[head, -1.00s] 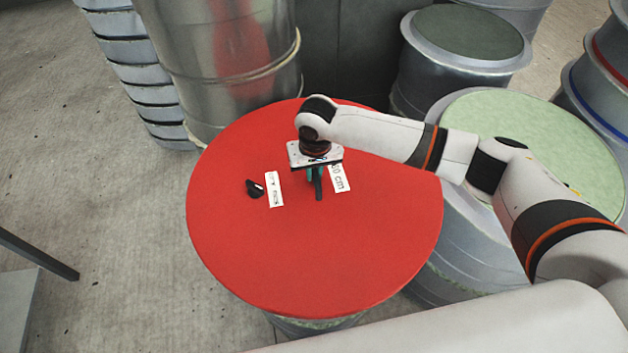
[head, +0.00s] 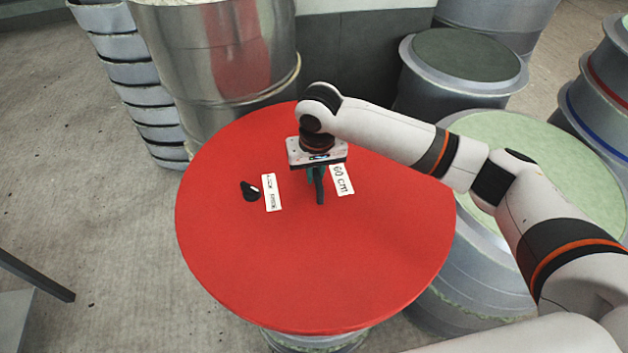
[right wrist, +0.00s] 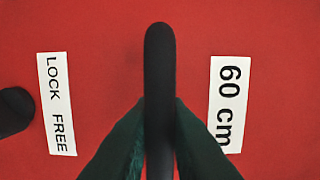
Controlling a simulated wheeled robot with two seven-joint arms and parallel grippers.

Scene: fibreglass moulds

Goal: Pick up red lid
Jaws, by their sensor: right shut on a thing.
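The red lid (head: 300,270) is a large flat disc in the middle of the head view. It carries a black upright handle (head: 320,190), a black knob (head: 251,190), and labels reading "LOCK FREE" (right wrist: 56,103) and "60 cm" (right wrist: 229,104). My right gripper (head: 316,176) is over the lid's middle, shut on the handle. In the right wrist view the handle (right wrist: 160,70) stands between its dark green fingers (right wrist: 160,125). The lid appears raised over a round mould (head: 315,341), mostly hidden beneath it. My left gripper is not in view.
A shiny metal cylinder (head: 215,50) stands close behind the lid at the left. A mould with a pale green top (head: 560,170) is close at the right. A darker-topped mould (head: 468,55) stands behind it. Open concrete floor (head: 90,190) lies at the left.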

